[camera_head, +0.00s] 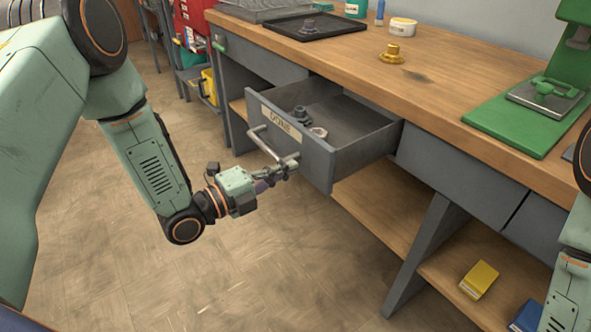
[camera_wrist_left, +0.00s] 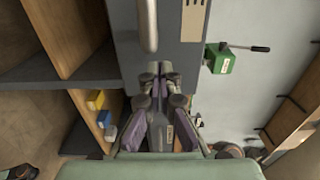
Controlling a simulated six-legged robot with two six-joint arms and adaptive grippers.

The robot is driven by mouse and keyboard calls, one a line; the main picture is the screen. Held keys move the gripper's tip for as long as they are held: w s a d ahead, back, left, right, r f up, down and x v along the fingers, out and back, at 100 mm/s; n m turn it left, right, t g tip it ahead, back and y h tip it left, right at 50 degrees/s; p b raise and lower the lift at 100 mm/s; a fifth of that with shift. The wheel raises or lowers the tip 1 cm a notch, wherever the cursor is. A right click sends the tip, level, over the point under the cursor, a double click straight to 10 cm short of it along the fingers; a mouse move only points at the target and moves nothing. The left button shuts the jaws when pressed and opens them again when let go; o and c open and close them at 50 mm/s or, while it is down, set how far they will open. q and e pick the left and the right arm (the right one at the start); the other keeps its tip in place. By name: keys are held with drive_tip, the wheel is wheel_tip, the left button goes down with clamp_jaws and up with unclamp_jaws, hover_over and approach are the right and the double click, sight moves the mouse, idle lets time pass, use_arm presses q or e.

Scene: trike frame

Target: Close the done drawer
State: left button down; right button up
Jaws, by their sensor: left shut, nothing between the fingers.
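The done drawer (camera_head: 318,160) stands pulled out from the grey workbench in the head view, its front labelled "DONE". A dark stepped part (camera_head: 302,115) and a pale ring (camera_head: 319,132) lie inside it. Its bar handle (camera_head: 272,148) runs across the front and shows in the wrist view as a light bar (camera_wrist_left: 148,25). My left gripper (camera_head: 289,165) is shut and empty at the handle's right end, close to the drawer front. In the wrist view its fingertips (camera_wrist_left: 160,72) overlap the grey drawer front (camera_wrist_left: 191,65); I cannot tell whether they touch it.
The wooden benchtop (camera_head: 455,95) holds a dark tray (camera_head: 312,29), a yellow flanged part (camera_head: 391,54) and a green press (camera_head: 535,95). Below, a shelf carries a yellow box (camera_head: 479,279). A bench leg (camera_head: 425,255) stands right of the drawer. The floor before it is clear.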

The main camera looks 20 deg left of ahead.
sight(308, 159)
use_arm(q)
drive_tip(key=shift+x, duration=1)
drive_tip(key=shift+w+d+b, duration=0.3)
drive_tip(key=shift+b, duration=0.05)
use_arm(e)
drive_tip(key=shift+f, duration=0.55)
use_arm(q)
drive_tip(key=shift+w+d, duration=0.1)
